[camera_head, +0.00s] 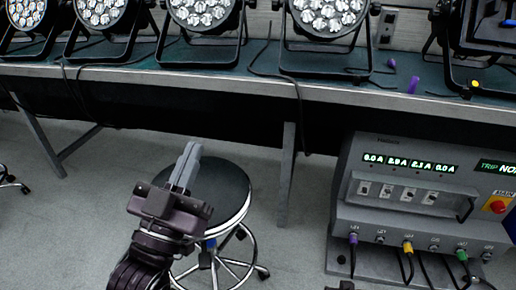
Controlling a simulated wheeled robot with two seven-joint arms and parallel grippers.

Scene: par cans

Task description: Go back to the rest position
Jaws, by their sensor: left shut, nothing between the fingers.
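My left gripper (187,163) is in the lower left middle of the head view, its fingers pointing up and away. The fingers are closed together with nothing between them. In the picture it lies over the black round seat of a stool (228,195) and hides part of it. The gripper is apart from the bench. My right gripper does not show; a small dark piece at the bottom edge cannot be made out.
A long bench (220,84) runs across the back, with several par cans (205,14) and loose cables on it. A purple connector (413,85) lies at its right. A grey power unit (400,215) with switches and plugged cables stands lower right.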

